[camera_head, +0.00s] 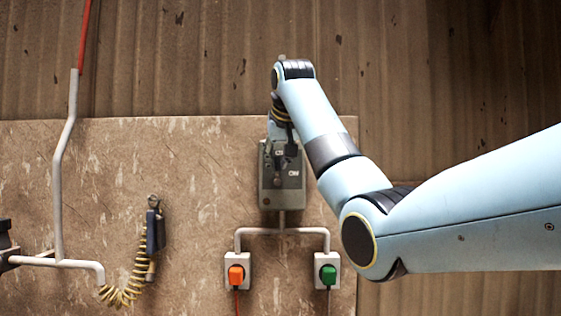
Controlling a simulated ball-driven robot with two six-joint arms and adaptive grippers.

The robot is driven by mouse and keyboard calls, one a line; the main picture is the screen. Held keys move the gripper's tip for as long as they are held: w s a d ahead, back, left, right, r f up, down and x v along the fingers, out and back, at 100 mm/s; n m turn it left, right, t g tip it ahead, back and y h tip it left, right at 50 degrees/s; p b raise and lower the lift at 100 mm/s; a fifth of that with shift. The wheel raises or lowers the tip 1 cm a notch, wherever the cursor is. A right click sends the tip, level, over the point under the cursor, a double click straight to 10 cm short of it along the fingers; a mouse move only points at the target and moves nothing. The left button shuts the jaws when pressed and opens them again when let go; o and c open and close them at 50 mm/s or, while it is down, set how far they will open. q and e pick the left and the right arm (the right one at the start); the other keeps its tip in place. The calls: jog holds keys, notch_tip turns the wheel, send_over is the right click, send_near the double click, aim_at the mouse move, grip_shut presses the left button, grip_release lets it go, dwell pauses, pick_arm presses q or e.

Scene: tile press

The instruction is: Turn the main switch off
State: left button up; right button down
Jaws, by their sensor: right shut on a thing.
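The main switch is a grey box (283,201) on the brown speckled panel, above a forked conduit. Light markings show on its face, too small to read surely. My right arm comes in from the right and reaches over the top of the box. My right gripper (281,153) is at the upper part of the box face, shut on the switch handle. The gripper and wrist hide most of the handle, so its exact position is unclear.
At left, a dark handheld tool (152,230) hangs on a coiled yellow cord beside a grey pipe (58,190). The panel between them is clear.

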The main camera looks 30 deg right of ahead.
jog(key=shift+f, duration=0.1)
dwell(0.3)
jog(key=c, duration=1.3)
grip_release()
jog(key=shift+s+a+r, duration=0.1)
jog(key=shift+s+r, duration=0.05)
jog(key=shift+r, duration=0.15)
jog(key=v, duration=0.6)
jog(key=shift+s+a+r, duration=0.2)
jog(key=shift+s, duration=0.05)
